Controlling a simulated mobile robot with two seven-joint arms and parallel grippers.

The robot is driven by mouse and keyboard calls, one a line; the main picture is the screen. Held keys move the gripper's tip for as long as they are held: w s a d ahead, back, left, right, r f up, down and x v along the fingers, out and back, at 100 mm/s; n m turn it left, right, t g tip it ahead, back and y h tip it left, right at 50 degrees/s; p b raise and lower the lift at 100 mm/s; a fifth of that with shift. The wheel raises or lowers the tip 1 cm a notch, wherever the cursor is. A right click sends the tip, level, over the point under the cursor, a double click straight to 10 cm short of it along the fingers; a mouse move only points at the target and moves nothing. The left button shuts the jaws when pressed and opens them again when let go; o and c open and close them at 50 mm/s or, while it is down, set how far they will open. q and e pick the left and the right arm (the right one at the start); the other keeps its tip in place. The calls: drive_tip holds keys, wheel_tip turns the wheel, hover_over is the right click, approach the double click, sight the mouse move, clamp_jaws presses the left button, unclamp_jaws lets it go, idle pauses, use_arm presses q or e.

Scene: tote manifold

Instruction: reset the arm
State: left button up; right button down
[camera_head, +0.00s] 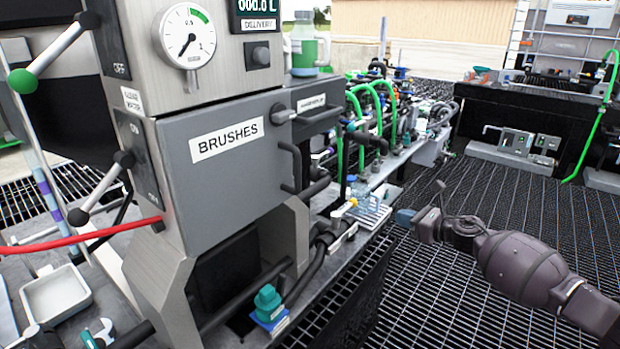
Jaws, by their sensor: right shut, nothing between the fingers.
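My right arm comes in from the right edge above the dark floor grating. My right gripper (408,217) is at its left end, pointing left, with its fingers shut and nothing held. It is beside the bench's right edge, near a small clear bottle (362,192) and a light ribbed tray (370,214), and looks apart from both. My left gripper is not in view.
A grey cabinet (175,190) with a BRUSHES drawer (230,165) and a gauge (187,37) fills the left. Levers with green (22,81) and black knobs jut out. Teal fittings (268,300) sit on the lower ledge. The floor grating (440,290) on the right is open.

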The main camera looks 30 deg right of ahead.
drive_tip(key=s+a+f+m+h+p, duration=0.2)
drive_tip(key=s+a+f+m+p, duration=0.15)
drive_tip(key=s+a+m, duration=0.5)
drive_tip(key=s+a+f+m+h+p, duration=0.2)
drive_tip(key=s+a+f+m, duration=0.35)
drive_tip(key=s+m, duration=0.6)
use_arm(q)
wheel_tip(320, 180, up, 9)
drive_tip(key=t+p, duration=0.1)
drive_tip(key=p, duration=0.3)
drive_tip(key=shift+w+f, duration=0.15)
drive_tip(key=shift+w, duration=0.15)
use_arm(e)
drive_tip(key=s+a+m+g, duration=0.4)
drive_tip(key=s+a+m, duration=1)
drive_tip(key=s+m, duration=0.3)
drive_tip(key=shift+a+r+m+h, duration=0.2)
drive_tip(key=shift+a+m+h, duration=0.15)
drive_tip(key=shift+m, duration=0.35)
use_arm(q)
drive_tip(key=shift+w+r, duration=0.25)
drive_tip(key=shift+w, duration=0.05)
